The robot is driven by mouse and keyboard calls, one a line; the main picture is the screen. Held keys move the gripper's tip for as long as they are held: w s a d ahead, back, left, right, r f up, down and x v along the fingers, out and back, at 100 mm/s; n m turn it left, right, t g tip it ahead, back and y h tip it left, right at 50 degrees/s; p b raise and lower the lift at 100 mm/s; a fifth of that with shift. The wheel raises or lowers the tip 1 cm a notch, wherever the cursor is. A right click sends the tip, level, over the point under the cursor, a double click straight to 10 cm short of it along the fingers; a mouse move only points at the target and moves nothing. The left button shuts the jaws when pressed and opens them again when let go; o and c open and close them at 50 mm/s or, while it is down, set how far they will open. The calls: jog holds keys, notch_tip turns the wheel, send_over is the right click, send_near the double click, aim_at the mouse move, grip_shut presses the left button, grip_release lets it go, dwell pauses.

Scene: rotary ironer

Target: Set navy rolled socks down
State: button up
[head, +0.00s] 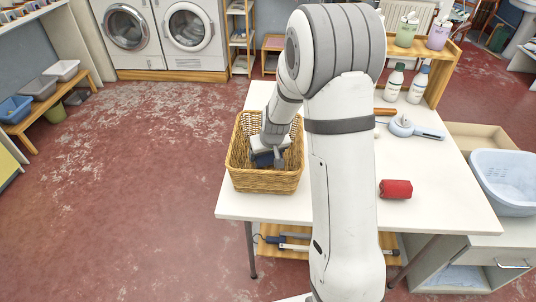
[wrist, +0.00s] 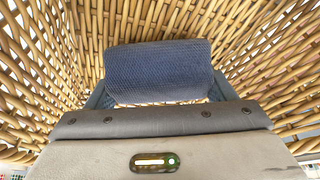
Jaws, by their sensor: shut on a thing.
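The navy rolled socks (wrist: 160,70) are a dark blue knitted roll between the fingers of my gripper (wrist: 158,95) in the wrist view. My gripper is shut on them, and woven wicker surrounds them on the visible sides. In the head view my gripper (head: 268,158) reaches down inside the wicker basket (head: 262,181), and a bit of dark blue shows at its tip. The basket stands at the left end of the white table. Whether the socks touch the basket floor is hard to tell.
A red roll (head: 396,189) lies on the white table (head: 440,195) right of my arm. A light blue handled item (head: 414,129) and two white bottles (head: 405,84) are farther back. A pale blue tub (head: 507,180) is at the right. The table's front right is clear.

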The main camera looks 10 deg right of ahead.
aim_at(271, 163)
jog(key=shift+f, duration=0.1)
jog(key=shift+f, duration=0.2)
jog(key=o, duration=1)
jog(key=shift+r, duration=0.15)
jog(key=shift+r, duration=0.25)
jog(key=p+v, duration=0.1)
jog(key=v, duration=1)
jog(key=s+r, duration=0.2)
jog(key=s, duration=0.6)
jog(key=s+r+g, duration=0.1)
jog(key=s+r, duration=0.2)
jog(key=s, duration=0.5)
jog(key=s+r+m+g, duration=0.1)
jog(key=s+r, duration=0.1)
jog(key=s, duration=0.6)
jog(key=shift+s+r, duration=0.15)
jog(key=shift+s, duration=0.05)
